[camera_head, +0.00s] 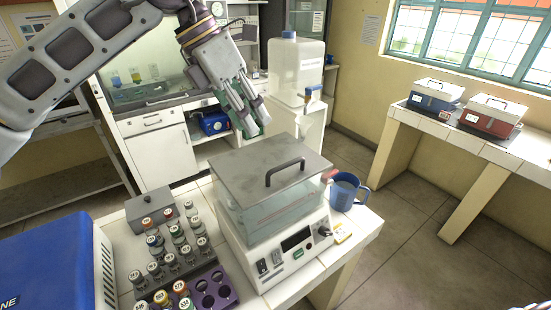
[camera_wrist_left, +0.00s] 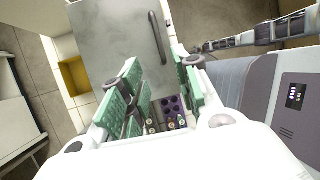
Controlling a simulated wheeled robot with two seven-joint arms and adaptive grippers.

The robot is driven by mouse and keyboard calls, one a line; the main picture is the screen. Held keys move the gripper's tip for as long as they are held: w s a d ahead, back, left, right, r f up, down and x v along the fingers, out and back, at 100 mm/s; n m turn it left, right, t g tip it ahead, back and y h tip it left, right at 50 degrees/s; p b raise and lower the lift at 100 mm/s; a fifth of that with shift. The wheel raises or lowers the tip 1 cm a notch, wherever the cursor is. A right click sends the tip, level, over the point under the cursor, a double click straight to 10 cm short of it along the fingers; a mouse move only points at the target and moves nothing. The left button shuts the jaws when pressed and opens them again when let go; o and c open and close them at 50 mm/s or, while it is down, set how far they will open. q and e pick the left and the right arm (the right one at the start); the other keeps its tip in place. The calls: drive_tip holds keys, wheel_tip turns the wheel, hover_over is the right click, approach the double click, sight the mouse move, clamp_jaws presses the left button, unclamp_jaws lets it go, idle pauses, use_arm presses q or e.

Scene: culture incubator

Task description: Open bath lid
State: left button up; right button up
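The water bath (camera_head: 272,225) is a white unit with a clear tank, standing on the tiled bench. Its grey flat lid (camera_head: 245,168) lies closed on top, with a dark bar handle (camera_head: 285,170) on it. My left gripper (camera_head: 252,118) is above and behind the lid, apart from it, fingers pointing down. In the left wrist view its green-padded fingers (camera_wrist_left: 158,82) are spread with nothing between them. The lid (camera_wrist_left: 112,40) and its handle (camera_wrist_left: 158,38) show beyond the fingers there. My right gripper does not show.
A blue mug (camera_head: 345,192) stands right of the bath. Vial racks (camera_head: 222,291) and a grey box (camera_head: 150,208) stand left, beside a blue machine (camera_head: 45,265). A white carboy (camera_head: 297,68) stands behind. Blue and red lidded boxes (camera_head: 492,118) sit on the right bench.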

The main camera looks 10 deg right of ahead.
use_arm(q)
drive_tip(key=p, duration=0.1)
hover_over(273, 180)
wheel_tip(273, 180, down, 10)
drive_tip(key=shift+r, duration=0.2)
drive_tip(key=shift+s+d+f, duration=0.1)
drive_tip(key=shift+d+f, duration=0.1)
drive_tip(key=shift+f, duration=0.45)
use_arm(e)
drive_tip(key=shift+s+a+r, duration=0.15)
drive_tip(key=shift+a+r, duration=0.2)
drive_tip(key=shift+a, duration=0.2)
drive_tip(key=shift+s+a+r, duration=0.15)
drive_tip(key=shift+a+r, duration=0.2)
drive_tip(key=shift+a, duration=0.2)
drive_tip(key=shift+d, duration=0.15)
use_arm(q)
drive_tip(key=shift+c, duration=0.4)
clamp_jaws()
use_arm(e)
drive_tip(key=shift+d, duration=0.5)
